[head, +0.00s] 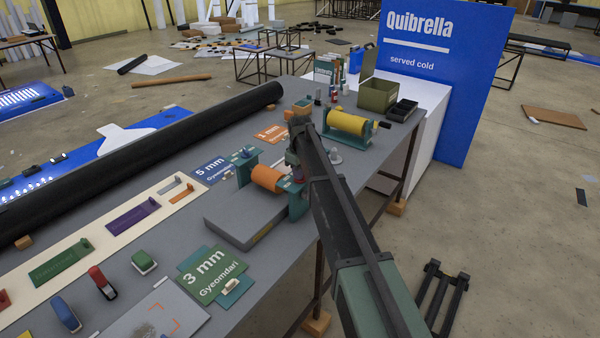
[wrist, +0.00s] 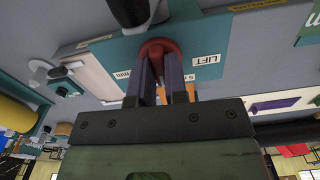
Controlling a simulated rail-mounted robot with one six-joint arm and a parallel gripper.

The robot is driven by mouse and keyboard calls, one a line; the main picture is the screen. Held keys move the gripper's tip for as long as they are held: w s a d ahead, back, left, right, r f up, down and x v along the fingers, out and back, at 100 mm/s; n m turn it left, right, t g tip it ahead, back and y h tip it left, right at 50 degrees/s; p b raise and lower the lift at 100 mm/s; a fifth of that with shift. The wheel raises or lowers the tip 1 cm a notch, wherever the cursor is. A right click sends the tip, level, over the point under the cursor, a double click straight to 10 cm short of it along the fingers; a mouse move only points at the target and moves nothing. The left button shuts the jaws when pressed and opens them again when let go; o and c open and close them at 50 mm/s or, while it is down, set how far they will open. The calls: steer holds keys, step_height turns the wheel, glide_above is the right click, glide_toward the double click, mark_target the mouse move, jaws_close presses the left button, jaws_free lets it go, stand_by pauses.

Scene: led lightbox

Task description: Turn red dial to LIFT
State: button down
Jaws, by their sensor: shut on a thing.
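The red dial (wrist: 160,46) sits on a teal plate (wrist: 112,50) in the wrist view. My gripper (wrist: 160,73) is shut on the dial, with one dark finger on each side of it. A white LIFT label (wrist: 207,60) is on the plate to the right of the dial. A second small label (wrist: 122,75) ending in "mm" lies to the lower left. The dial's pointer cannot be made out clearly. In the head view my arm reaches to the teal stand with the orange roller (head: 267,178), and covers most of the gripper and dial.
A black handle (wrist: 130,10) is close to the dial in the wrist view. A yellow roller (head: 347,123) on a teal stand is behind my arm, near an olive box (head: 377,95). A grey slab (head: 232,221) and a green 3 mm card (head: 211,274) lie nearer on the table.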

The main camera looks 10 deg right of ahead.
steer(key=n, duration=1.4)
stand_by(0.4)
steer(key=c, duration=1.1)
jaws_free()
steer(key=shift+c, duration=0.2)
steer(key=shift+r, duration=0.1)
step_height(320, 180, up, 11)
steer(key=p, duration=1)
steer(key=shift+f+p, duration=0.2)
steer(key=shift+p, duration=0.2)
